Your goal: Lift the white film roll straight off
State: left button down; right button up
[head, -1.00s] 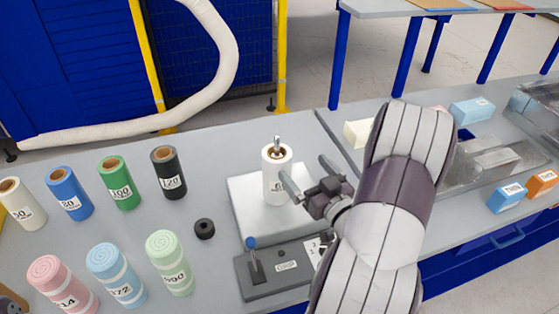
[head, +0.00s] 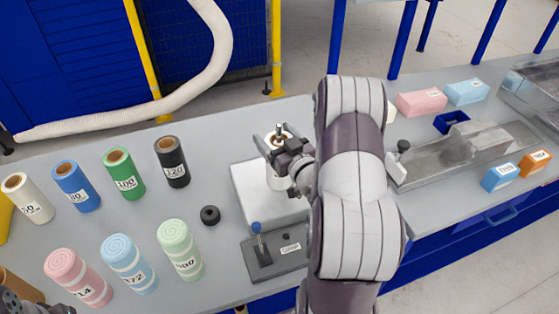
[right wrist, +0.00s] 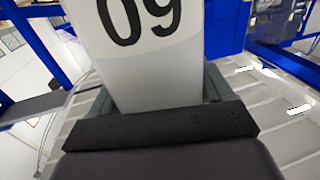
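The white film roll (head: 274,172) stands upright on a metal spindle (head: 279,128) over a white square plate. Its brown core shows at the top. My right gripper (head: 279,137) is at the roll in the head view, its fingers to either side and looking open around it. In the right wrist view the roll (right wrist: 155,75), with a printed "09", stands between the fingers; contact is not clear. My arm hides the roll's right side. A dark part at the lower left corner seems to be my left gripper (head: 14,303), mostly cut off.
White, blue, green and black rolls (head: 172,162) stand at the left, with pink, light blue and pale green foam rolls in front. A black ring (head: 210,215) and a base with a blue-knobbed lever (head: 257,240) are near the plate. Coloured blocks (head: 422,102) lie at right.

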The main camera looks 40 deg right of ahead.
jog(key=shift+w, duration=0.1)
jog(key=c, duration=0.5)
jog(key=shift+r, duration=0.1)
